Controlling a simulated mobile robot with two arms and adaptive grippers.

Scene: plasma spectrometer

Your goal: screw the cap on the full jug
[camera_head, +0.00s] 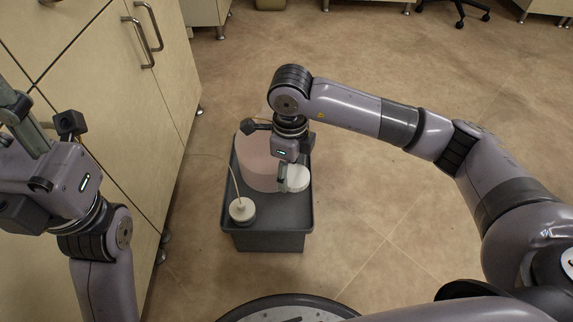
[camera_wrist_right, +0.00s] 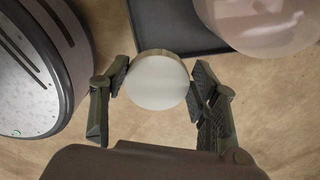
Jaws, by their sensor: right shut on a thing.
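The full jug is a wide pinkish, translucent vessel (camera_head: 258,164) standing in a dark grey tray (camera_head: 270,240) on the floor. It also shows in the right wrist view (camera_wrist_right: 265,22) at the top right. The cap, a round white disc (camera_head: 298,180), is between the fingers of my right gripper (camera_head: 284,178). In the right wrist view the cap (camera_wrist_right: 158,82) sits with a finger on each side, apart from the jug. The jug's mouth is hidden behind my right arm. My left gripper (camera_head: 18,108) is raised at the left edge, and its finger gap is unclear.
Wooden cabinets (camera_head: 110,90) stand close on the left. Open floor (camera_head: 370,220) lies right of the tray.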

